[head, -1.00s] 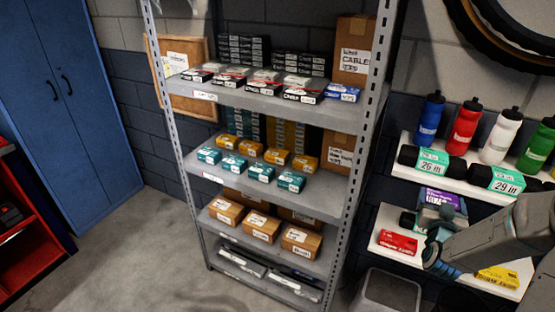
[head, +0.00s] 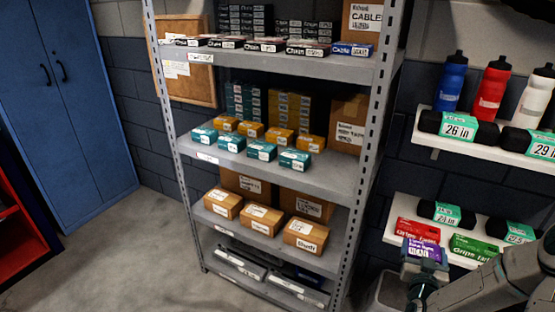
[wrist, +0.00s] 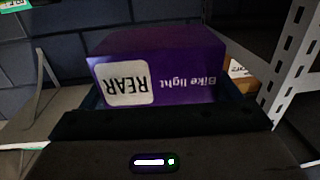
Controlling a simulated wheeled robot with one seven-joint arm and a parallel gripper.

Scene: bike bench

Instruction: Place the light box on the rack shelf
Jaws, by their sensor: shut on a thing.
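The light box is a purple carton with a white label. In the wrist view the box (wrist: 190,75) reads "Bike light REAR" and shows upside down. In the head view the box (head: 425,250) is at the lower right, upright in my gripper (head: 420,268). My gripper is shut on it; the fingers are mostly hidden beneath and beside the box. The grey metal rack stands left of my gripper, with a top shelf (head: 270,62), a middle shelf (head: 325,172) and a lower shelf (head: 325,262). The box is apart from the rack, to the right of its front right post (head: 372,150).
Teal boxes (head: 262,150) and orange boxes (head: 280,137) fill much of the middle shelf; its right front is bare. Brown cartons (head: 262,220) stand on the lower shelf. White wall shelves (head: 485,163) with bottles and tubes are at right. Open floor (head: 130,250) lies left.

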